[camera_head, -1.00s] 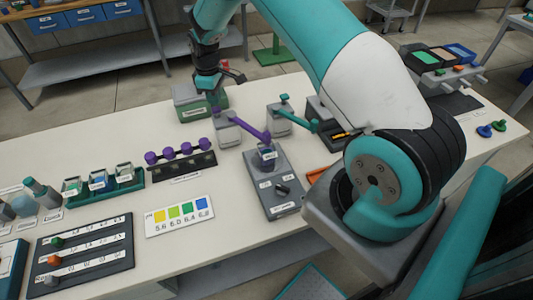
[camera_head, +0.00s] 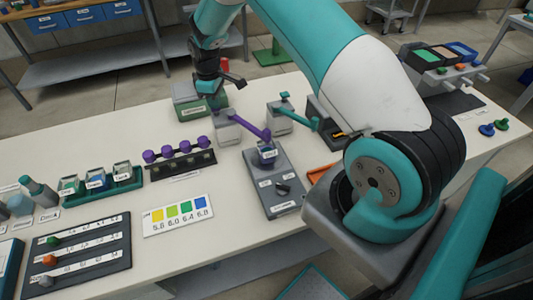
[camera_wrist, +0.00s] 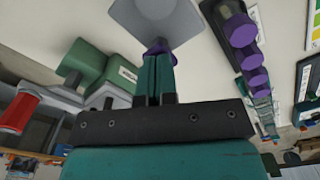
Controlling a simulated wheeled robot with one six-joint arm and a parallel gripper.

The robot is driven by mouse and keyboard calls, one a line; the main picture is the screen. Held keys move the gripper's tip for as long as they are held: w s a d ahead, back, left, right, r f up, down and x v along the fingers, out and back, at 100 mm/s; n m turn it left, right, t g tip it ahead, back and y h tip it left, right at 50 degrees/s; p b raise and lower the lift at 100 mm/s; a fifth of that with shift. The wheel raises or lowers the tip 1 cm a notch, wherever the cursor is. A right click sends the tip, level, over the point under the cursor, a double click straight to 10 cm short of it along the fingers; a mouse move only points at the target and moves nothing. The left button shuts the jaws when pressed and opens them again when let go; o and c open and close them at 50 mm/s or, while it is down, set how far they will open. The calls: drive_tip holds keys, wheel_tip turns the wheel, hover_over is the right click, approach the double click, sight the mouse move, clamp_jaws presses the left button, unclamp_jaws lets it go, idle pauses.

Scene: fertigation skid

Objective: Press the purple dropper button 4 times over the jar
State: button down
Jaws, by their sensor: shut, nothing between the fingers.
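The purple dropper (camera_head: 252,130) is a grey block with a purple arm slanting right. The arm's end is over the small jar (camera_head: 267,151), which stands on a grey instrument with a knob. My gripper (camera_wrist: 160,55) is shut and empty. In the wrist view its teal fingertips are at the purple button (camera_wrist: 155,47) on the grey dropper block (camera_wrist: 155,18). I cannot tell whether they touch or press it. In the head view my wrist is above the block's left side. The jar's contents are too small to see.
A teal dropper (camera_head: 298,117) stands just right of the purple one. A row of purple-capped bottles (camera_head: 176,150) stands left. A green box (camera_head: 200,105) lies behind.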

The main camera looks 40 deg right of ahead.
drive_tip(key=shift+f+b, duration=0.3)
drive_tip(key=shift+f, duration=0.25)
drive_tip(key=shift+r, duration=0.15)
drive_tip(key=shift+r+p, duration=1.15)
drive_tip(key=shift+r, duration=0.5)
drive_tip(key=shift+f, duration=0.15)
